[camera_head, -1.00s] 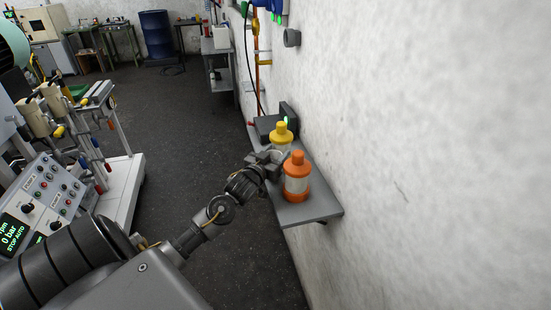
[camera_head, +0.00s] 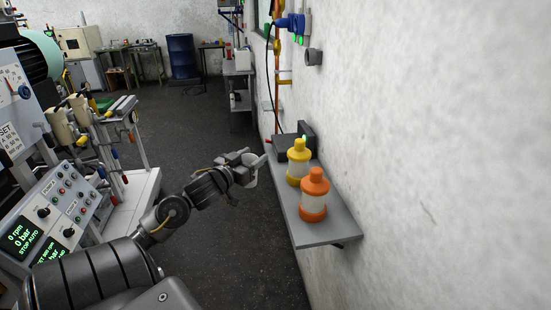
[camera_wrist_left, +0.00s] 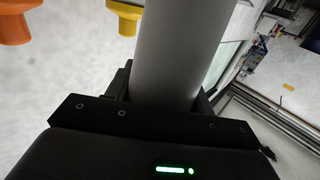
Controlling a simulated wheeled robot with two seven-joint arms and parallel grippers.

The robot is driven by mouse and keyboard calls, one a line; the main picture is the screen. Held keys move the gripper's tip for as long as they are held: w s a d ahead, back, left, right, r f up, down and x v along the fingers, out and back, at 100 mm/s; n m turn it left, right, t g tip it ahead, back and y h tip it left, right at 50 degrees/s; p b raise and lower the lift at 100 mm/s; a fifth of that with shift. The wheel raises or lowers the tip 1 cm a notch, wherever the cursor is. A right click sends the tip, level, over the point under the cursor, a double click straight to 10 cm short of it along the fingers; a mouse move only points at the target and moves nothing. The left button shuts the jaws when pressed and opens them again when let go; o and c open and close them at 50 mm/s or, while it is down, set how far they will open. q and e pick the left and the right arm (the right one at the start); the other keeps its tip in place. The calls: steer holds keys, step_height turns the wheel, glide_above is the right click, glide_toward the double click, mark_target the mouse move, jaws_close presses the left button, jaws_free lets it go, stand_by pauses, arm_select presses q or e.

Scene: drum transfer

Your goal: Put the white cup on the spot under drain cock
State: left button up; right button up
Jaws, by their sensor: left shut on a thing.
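My left gripper (camera_head: 244,164) is shut on the white cup (camera_head: 253,177), which shows only partly beside the fingers. The gripper holds it in the air just left of the wall shelf (camera_head: 318,226). In the left wrist view the cup (camera_wrist_left: 180,55) fills the middle as a plain grey-looking cylinder between the jaws. I cannot pick out the drain cock or the spot under it for sure. My right gripper is out of view.
A yellow bottle (camera_head: 298,167) and an orange bottle (camera_head: 314,199) stand on the shelf near the gripper, with a black box (camera_head: 289,146) behind them. Valve and gauge equipment (camera_head: 48,205) stands at left. Dark floor between is open.

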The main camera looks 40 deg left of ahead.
arm_select(q)
steer(key=s+a, duration=0.4)
steer(key=s, duration=0.1)
steer(key=shift+s, duration=0.35)
